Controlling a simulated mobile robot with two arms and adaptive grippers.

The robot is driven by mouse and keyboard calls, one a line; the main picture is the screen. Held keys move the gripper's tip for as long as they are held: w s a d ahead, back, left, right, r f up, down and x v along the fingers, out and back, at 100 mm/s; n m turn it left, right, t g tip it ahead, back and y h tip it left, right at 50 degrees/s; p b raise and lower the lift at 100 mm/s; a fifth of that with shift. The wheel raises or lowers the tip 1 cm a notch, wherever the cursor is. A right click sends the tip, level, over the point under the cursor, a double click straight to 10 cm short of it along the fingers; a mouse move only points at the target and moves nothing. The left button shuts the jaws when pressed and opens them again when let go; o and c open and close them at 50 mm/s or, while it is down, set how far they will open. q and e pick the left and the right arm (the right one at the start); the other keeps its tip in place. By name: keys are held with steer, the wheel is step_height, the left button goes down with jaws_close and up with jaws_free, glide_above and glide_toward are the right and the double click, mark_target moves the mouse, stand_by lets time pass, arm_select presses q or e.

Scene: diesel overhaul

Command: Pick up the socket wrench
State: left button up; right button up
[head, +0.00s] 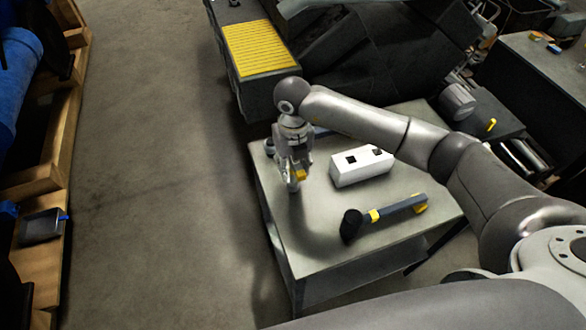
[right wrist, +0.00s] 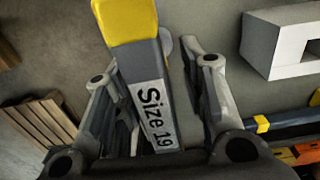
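The socket wrench (right wrist: 150,95) has a dark handle with a yellow end and a white label reading "Size 19". In the head view the right gripper (head: 293,172) is over the left part of the metal table (head: 310,215), with a bit of yellow (head: 299,175) showing at the fingers. My left gripper is not in view.
A white box with dark openings (head: 362,167) stands right of the gripper. A similar tool with a black head and yellow bands (head: 385,210) lies at the table's front right. Part of a blue bar (head: 321,132) shows behind the gripper. Open floor (head: 170,190) lies to the left.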

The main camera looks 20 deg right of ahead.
steer(key=shift+w+f, duration=0.15)
steer(key=shift+f, duration=0.05)
steer(key=shift+c, duration=0.3)
jaws_close()
steer(key=shift+r, duration=0.15)
steer(key=shift+r+b, duration=0.4)
steer(key=shift+b, duration=0.15)
step_height(320, 180, up, 2)
steer(key=shift+r+b, duration=0.1)
steer(key=shift+b, duration=0.75)
steer(key=s+d+r+b, duration=0.4)
steer(key=s+d+r, duration=0.2)
steer(key=s+r, duration=0.4)
steer(key=s, duration=0.2)
steer(key=shift+s, duration=0.4)
steer(key=shift+f, duration=0.1)
